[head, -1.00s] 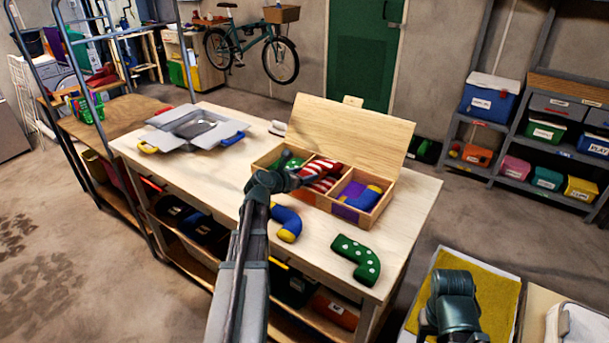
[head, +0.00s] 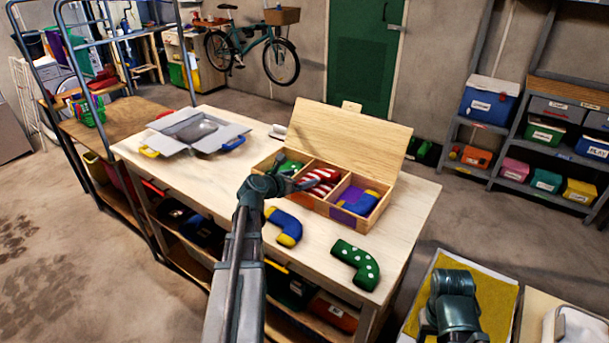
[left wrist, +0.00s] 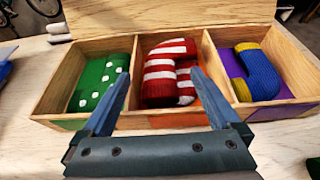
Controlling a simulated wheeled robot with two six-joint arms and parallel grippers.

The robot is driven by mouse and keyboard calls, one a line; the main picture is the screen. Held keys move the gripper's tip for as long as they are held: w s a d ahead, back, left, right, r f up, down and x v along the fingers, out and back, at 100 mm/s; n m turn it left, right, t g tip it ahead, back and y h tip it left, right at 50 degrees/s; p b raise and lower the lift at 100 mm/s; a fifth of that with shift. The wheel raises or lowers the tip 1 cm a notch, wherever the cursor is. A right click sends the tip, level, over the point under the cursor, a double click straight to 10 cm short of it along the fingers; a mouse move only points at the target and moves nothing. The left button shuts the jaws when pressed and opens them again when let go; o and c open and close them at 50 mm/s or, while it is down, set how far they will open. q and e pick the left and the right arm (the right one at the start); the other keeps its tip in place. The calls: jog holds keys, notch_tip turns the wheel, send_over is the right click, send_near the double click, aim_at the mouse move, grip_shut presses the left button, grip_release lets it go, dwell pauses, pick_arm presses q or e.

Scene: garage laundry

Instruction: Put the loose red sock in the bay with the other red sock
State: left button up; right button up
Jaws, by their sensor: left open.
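The open wooden box (head: 375,222) on the table has three bays. Red-and-white striped sock fabric (head: 320,181) lies in the middle, orange bay; in the left wrist view (left wrist: 165,62) it looks bunched, and I cannot tell surely whether it is one sock or two. A green dotted sock (left wrist: 98,82) is in the left bay and a blue-and-yellow sock (left wrist: 258,72) in the right, purple bay. My left gripper (head: 300,184) is open and empty, its fingers at the box's front, either side of the striped fabric in the wrist view.
A blue-and-yellow sock (head: 284,226) and a green dotted sock (head: 355,264) lie loose on the table (head: 215,190) in front of the box. The box's raised lid (head: 350,140) stands behind. A grey container with open flaps (head: 197,133) is at the table's back left.

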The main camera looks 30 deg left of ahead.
pick_arm(q)
jog(key=p+v, duration=0.2)
jog(key=v, duration=0.7)
jog(key=shift+s+p, duration=0.15)
jog(key=shift+p, duration=0.25)
pick_arm(e)
notch_tip(320, 180, up, 4)
jog(key=shift+f, duration=0.25)
